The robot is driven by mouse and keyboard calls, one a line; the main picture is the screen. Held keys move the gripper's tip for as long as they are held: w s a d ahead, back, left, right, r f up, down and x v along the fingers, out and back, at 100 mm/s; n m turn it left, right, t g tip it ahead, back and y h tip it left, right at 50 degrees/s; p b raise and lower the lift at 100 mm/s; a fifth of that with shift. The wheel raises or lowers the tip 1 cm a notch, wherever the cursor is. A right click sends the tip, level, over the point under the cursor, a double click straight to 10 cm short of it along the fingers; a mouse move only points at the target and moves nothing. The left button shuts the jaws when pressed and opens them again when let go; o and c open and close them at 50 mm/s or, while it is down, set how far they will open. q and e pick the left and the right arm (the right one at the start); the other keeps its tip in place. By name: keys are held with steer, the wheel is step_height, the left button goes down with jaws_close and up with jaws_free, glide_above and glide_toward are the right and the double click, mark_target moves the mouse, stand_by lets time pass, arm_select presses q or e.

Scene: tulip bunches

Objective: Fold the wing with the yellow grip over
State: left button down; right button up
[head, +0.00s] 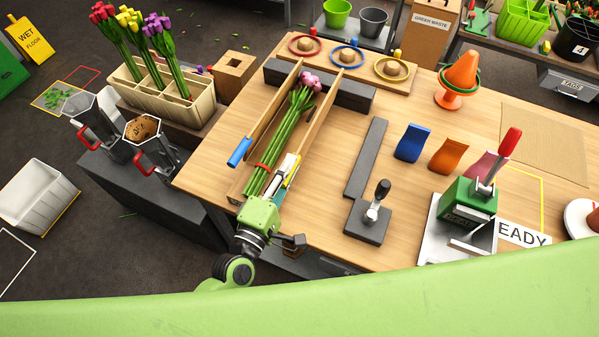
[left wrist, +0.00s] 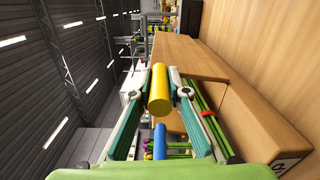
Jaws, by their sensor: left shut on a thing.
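The yellow grip (left wrist: 158,98) lies between my left gripper's two fingers (left wrist: 158,78), which are shut on it. In the head view, my left gripper (head: 285,172) is at the near end of the right-hand wooden wing (head: 322,108) and largely hides the grip. The left-hand wing (head: 268,108) has a blue grip (head: 239,152), which also shows in the left wrist view (left wrist: 160,140). Between the wings lies a bunch of pink tulips (head: 288,120) with green stems and a red band (head: 263,167). My right gripper is not in view.
A dark bar (head: 368,158) and a black-knobbed lever (head: 377,200) stand to the right. Beyond are blue and orange wraps (head: 413,143), an orange cone (head: 459,78) and a green press (head: 468,200). A tulip crate (head: 160,95) is at the left.

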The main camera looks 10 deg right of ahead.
arm_select(q)
steer(key=shift+w+a+f+n+b, duration=0.1)
steer(key=shift+w+a+n+b, duration=0.35)
steer(key=shift+a+n, duration=0.4)
steer(key=shift+w+a+n+b, duration=0.35)
steer(key=shift+w+a+n, duration=0.25)
steer(key=shift+a, duration=0.45)
steer(key=c, duration=2.2)
jaws_free()
steer(key=shift+s, duration=0.1)
steer(key=v, duration=1.2)
